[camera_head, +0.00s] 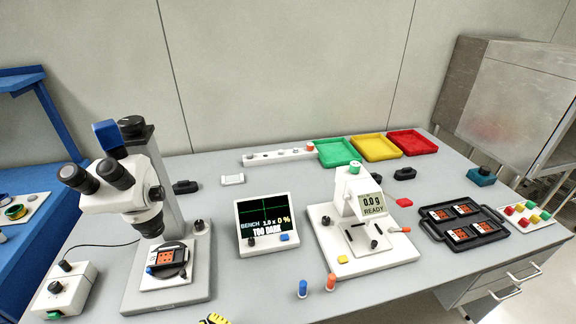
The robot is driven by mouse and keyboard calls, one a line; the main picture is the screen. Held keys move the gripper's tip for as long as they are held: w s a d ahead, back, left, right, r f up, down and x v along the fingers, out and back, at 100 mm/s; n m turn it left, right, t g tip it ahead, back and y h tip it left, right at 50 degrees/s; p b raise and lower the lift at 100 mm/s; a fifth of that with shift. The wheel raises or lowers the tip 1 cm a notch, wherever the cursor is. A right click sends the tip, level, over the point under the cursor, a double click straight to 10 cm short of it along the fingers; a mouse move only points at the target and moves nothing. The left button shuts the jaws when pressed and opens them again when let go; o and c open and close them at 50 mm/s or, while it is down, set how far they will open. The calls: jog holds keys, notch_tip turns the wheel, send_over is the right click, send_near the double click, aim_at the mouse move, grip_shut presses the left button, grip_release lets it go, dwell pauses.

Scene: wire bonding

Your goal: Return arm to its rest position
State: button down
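My arm and my gripper do not show in the head view. The grey bench (235,302) fills the middle of the view. On its left stands a white stereo microscope (110,192) with a dark carrier holding an orange part (168,257) on its stage. A white bonding tester (357,215) with a display reading "0.0 g READY" stands right of centre. Between them a small monitor (265,222) reads "BENCH", "0 %" and "TOO DARK". A black tray (483,238) with several orange parts lies on the right.
Green (338,153), yellow (376,148) and red (412,143) trays line the back edge beside a white rail (278,157). A blue peg (303,288) and an orange peg (331,282) stand near the front. A lamp control box (65,290) sits front left. A yellow-black object (214,319) is cut off below.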

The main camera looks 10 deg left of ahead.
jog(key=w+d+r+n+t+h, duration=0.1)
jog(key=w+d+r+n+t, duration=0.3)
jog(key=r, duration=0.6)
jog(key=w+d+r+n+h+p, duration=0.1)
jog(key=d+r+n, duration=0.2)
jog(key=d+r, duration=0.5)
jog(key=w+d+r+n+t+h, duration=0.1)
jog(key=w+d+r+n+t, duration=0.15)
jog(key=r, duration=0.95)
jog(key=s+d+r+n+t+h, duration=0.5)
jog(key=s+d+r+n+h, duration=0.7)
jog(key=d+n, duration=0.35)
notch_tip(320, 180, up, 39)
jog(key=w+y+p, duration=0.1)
jog(key=p, duration=3.7)
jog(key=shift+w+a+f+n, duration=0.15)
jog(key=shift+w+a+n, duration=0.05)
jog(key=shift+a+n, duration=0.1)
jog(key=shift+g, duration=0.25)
